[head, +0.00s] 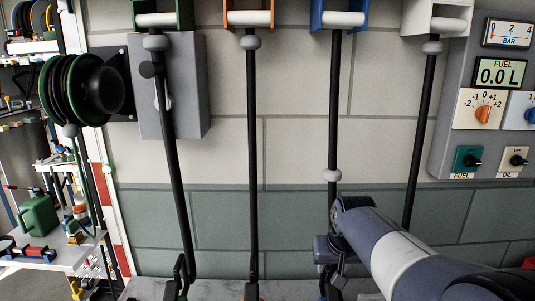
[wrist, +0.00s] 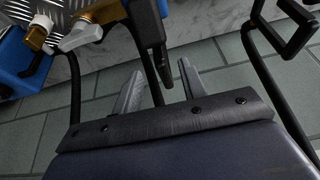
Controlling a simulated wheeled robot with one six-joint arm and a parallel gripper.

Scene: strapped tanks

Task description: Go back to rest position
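My gripper (wrist: 160,78) shows in the wrist view with its two grey fingers spread apart. A black bar or strap with a buckle-like part (wrist: 157,50) appears between and beyond the fingers; I see no contact, and its depth is unclear. In the head view my arm reaches in from the lower right. Its wrist is in front of the strap (head: 334,120) that hangs from the blue bracket (head: 345,18). My fingertips cannot be made out there.
Other black straps hang from the green (head: 184,14), orange (head: 249,18) and white (head: 437,20) brackets. A control panel (head: 447,115) is at right. A hose reel (head: 85,90) and cluttered shelves are at left. In the wrist view, a blue object (wrist: 28,65) with brass fittings is at upper left.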

